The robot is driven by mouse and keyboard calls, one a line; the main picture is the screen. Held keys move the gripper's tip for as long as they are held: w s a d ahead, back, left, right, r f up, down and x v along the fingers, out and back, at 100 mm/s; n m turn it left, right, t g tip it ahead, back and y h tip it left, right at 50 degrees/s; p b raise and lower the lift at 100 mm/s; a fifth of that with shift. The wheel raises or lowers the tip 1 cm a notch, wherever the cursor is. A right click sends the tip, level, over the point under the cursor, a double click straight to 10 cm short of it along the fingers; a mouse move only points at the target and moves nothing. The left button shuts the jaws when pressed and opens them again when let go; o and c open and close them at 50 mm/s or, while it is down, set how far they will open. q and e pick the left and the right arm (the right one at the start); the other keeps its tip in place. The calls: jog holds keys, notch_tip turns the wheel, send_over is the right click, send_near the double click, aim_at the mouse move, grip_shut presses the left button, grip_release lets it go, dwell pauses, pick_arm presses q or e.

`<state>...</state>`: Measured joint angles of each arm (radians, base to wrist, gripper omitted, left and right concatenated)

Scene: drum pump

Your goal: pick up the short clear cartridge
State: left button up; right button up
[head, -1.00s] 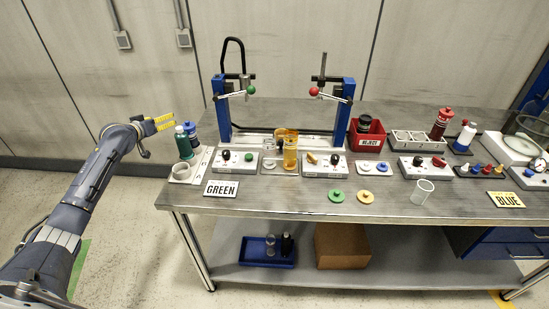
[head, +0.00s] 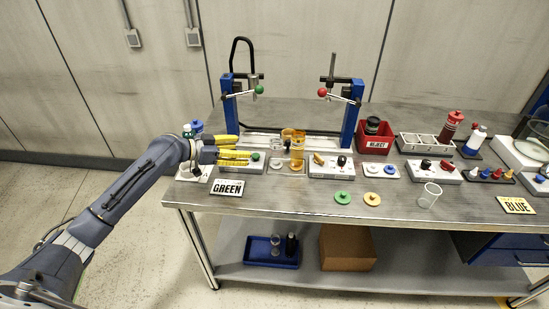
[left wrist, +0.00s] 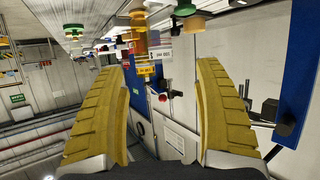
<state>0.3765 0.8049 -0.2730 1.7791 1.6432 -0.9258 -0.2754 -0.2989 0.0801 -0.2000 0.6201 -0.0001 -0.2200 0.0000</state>
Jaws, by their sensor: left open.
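A clear, open-topped cylinder (head: 430,195) stands upright near the table's front edge, right of centre; it looks like the short clear cartridge. Another small clear piece (head: 276,243) is in the blue tray on the lower shelf. My left gripper (head: 242,148) has yellow ribbed fingers. It is open and empty over the left part of the table, near the GREEN sign and well left of the clear cylinder. In the left wrist view its fingers (left wrist: 158,68) are spread wide with nothing held between them. I cannot make out the clear cylinder in that view. My right gripper is not in view.
A blue-posted stand (head: 355,108) with an amber cylinder (head: 297,148) is right of my left gripper. A red REJECT bin (head: 376,146) is behind the clear cylinder. Green (head: 342,198) and tan (head: 372,199) discs lie left of it. Bare tabletop surrounds it.

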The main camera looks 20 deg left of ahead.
aim_at(271, 150)
pick_arm(q)
jog(key=shift+x, duration=7.85)
jog(key=shift+s, duration=0.1)
jog(key=shift+c, duration=0.4)
jog(key=c, duration=1.2)
